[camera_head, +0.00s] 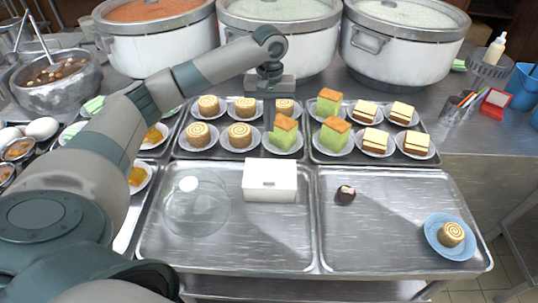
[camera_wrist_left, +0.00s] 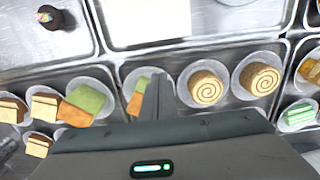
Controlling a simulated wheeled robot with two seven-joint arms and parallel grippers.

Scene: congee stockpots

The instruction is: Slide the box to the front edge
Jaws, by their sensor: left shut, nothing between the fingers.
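The white box (camera_head: 269,181) stands upright at the back right of the left front metal tray (camera_head: 230,252), close to the divider between the two front trays. In the left wrist view the shut fingers (camera_wrist_left: 153,98) are over a plate with a green and orange cake. A pale area lies at the top of that view, and I cannot tell whether it is the box. My right gripper is not in view.
A clear glass dome (camera_head: 196,204) stands left of the box. A small dark sweet (camera_head: 345,194) and a blue plate with a roll (camera_head: 450,236) are in the right front tray. Large pots (camera_head: 283,42) stand behind. The tray in front of the box is clear.

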